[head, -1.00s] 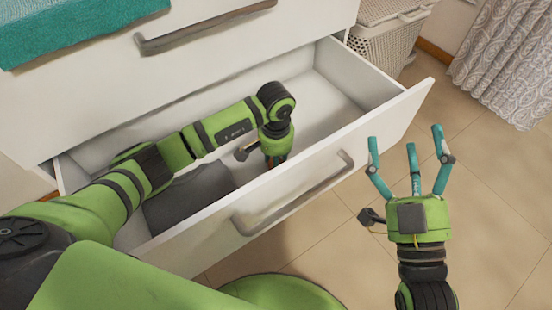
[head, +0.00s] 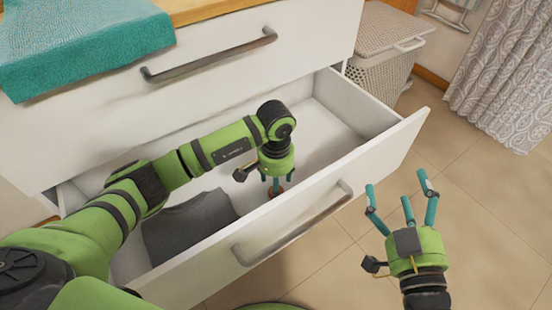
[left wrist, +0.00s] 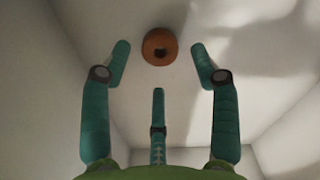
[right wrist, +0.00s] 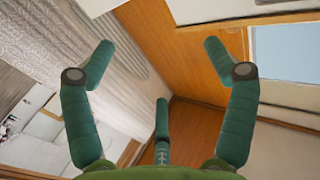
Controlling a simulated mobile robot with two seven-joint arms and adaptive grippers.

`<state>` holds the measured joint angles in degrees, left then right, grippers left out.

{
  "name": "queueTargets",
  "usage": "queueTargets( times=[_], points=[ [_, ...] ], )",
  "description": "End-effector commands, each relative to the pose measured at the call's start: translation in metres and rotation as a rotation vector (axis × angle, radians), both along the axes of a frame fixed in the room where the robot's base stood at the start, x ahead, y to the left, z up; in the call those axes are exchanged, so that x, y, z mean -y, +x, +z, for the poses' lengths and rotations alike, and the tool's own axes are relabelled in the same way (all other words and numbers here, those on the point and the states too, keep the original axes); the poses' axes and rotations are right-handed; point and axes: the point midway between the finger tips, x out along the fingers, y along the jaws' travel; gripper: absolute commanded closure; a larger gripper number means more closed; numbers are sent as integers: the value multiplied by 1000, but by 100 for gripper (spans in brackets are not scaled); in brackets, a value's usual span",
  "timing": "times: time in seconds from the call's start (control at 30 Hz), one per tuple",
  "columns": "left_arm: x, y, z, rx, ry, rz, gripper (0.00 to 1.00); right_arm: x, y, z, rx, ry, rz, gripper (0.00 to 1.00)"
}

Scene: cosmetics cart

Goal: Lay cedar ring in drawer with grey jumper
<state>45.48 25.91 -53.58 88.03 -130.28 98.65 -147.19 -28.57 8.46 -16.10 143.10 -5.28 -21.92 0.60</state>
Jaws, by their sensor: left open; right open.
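The cedar ring (left wrist: 159,46) is a small brown ring lying flat on the white drawer floor, just beyond my left fingertips in the left wrist view. In the head view it shows partly under my left gripper (head: 277,187), which points down inside the open drawer (head: 388,148). The left gripper is open, with its fingers apart and nothing between them. The folded grey jumper (head: 188,228) lies in the same drawer, to the left of the ring. My right gripper (head: 400,205) is open and empty, outside the drawer to the right.
A closed drawer with a metal handle (head: 210,58) is above, with a teal cloth (head: 85,40) on the cart top. A wicker basket (head: 385,60) stands at the back right, near a patterned curtain (head: 505,75). The tiled floor at right is clear.

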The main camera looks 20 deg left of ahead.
Motion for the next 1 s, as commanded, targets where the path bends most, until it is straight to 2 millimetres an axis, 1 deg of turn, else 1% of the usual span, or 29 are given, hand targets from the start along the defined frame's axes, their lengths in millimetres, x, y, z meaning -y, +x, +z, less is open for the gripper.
queueTargets(
  times=[0.03, 0.17, 0.3, 0.4, 0.5, 0.7, 1.0],
  points=[
    [0, 1, 12, 5, 0, -1, 39, 4, 0, -10, -62, -15, -10, 14],
    [-1, 1, 33, 3, 1, 0, 39, 14, -3, -41, -220, -52, -36, 14],
    [0, 1, 56, 4, 0, -1, 39, 25, -12, -71, -379, -89, -59, 14],
    [0, 0, 69, 2, 2, -1, 39, 31, -19, -88, -474, -110, -73, 14],
    [0, 0, 79, 2, 0, 0, 39, 36, -27, -101, -544, -125, -82, 14],
    [0, -1, 88, 0, 0, 0, 39, 41, -34, -113, -612, -139, -90, 14],
    [0, -1, 88, 0, 0, 0, 39, 41, -35, -114, -617, -141, -92, 14]
  ],
)
